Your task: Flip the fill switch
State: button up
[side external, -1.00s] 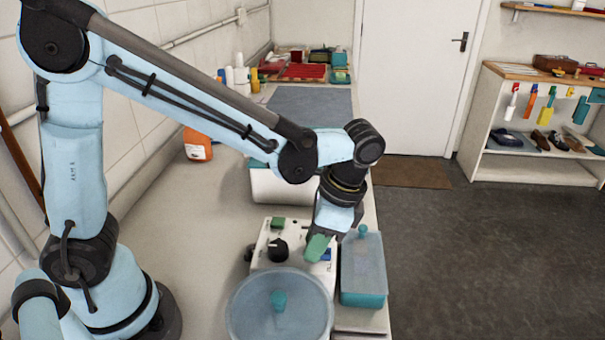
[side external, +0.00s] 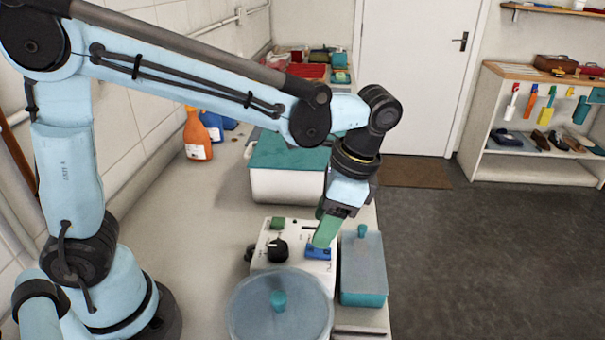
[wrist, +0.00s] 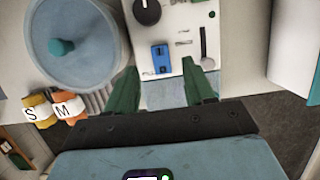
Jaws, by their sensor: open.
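A white control panel (side external: 262,258) carries a blue rocker switch (side external: 318,252), the likely fill switch; its label is not readable. In the wrist view the blue switch (wrist: 160,58) sits near the panel's lower edge, just past the gap between my fingertips. My gripper (side external: 325,238) has green fingers and hangs over the right part of the panel, just by the switch. The wrist view shows my gripper (wrist: 161,69) open, with nothing between the fingers. I cannot tell whether a finger touches the switch.
The panel also has a black knob (side external: 278,250), a green button (side external: 277,223) and a slider (wrist: 205,48). A round lidded pot (side external: 255,310) stands in front. A lidded teal box (side external: 363,285) stands close on the right. A white bin (side external: 275,188) stands behind.

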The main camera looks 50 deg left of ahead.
aim_at(331, 250)
jog(key=v, duration=0.7)
jog(key=s+a+f+n+t+h, duration=0.1)
jog(key=a+n+t, duration=0.1)
jog(key=a+t, duration=0.1)
jog(key=s+a+f+n+t, duration=0.1)
jog(key=a+f+n+t, duration=0.1)
jog(key=a+n+t, duration=0.1)
jog(key=s+a+f+n+t+h, duration=0.1)
jog(key=a+f+n+t, duration=0.1)
jog(key=a, duration=0.3)
jog(key=shift+s+a+n+t+h, duration=0.3)
jog(key=shift+s+a+n+t, duration=0.1)
jog(key=shift+n, duration=0.3)
jog(key=shift+s+a+f+n+t, duration=0.1)
jog(key=shift+a+f+n+t, duration=0.2)
jog(key=shift+t, duration=0.1)
